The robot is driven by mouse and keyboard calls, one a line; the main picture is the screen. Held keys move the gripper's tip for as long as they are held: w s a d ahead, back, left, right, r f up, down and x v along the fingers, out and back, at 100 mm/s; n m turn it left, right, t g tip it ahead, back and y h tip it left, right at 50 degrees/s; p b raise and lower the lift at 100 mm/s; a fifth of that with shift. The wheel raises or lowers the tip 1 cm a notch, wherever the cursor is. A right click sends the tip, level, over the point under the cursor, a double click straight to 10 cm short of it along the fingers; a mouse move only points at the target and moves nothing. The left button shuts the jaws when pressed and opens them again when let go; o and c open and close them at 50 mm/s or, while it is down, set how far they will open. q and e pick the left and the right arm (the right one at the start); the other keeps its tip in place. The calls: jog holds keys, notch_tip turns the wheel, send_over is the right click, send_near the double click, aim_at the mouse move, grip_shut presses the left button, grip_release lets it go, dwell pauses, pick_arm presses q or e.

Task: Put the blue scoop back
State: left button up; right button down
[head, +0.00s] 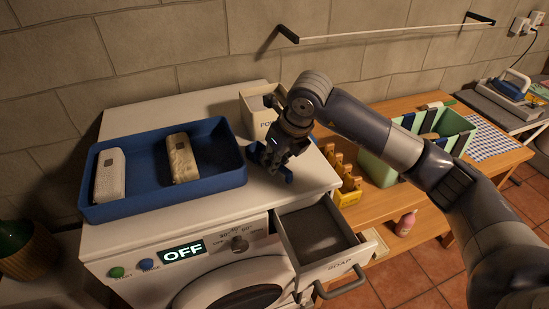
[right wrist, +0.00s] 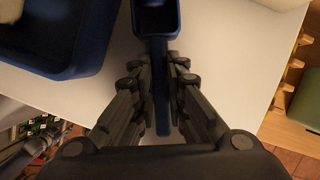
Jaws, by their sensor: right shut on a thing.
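My right gripper (head: 272,160) is over the white top of the washing machine, just right of the blue tray. It is shut on the handle of the blue scoop (right wrist: 157,20), which lies between the fingers in the right wrist view (right wrist: 161,75). In the head view the gripper hides most of the scoop. A pale box (head: 252,112) with partly hidden lettering starting "PO" stands behind the gripper; I cannot see its contents.
The blue tray (head: 214,190) holds a white item (head: 109,175) and a beige patterned item (head: 182,158). The drawer marked SOAP (head: 318,235) is pulled out in front.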

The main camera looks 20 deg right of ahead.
jog(key=shift+f, duration=0.2)
jog(key=c, duration=1.6)
grip_release()
jog(key=shift+r, duration=0.1)
jog(key=shift+r, duration=0.15)
jog(key=shift+s+d+r, duration=0.1)
jog(key=shift+r, duration=0.15)
jog(key=b+v, duration=0.3)
jog(key=v, duration=0.8)
jog(key=shift+s+r, duration=0.2)
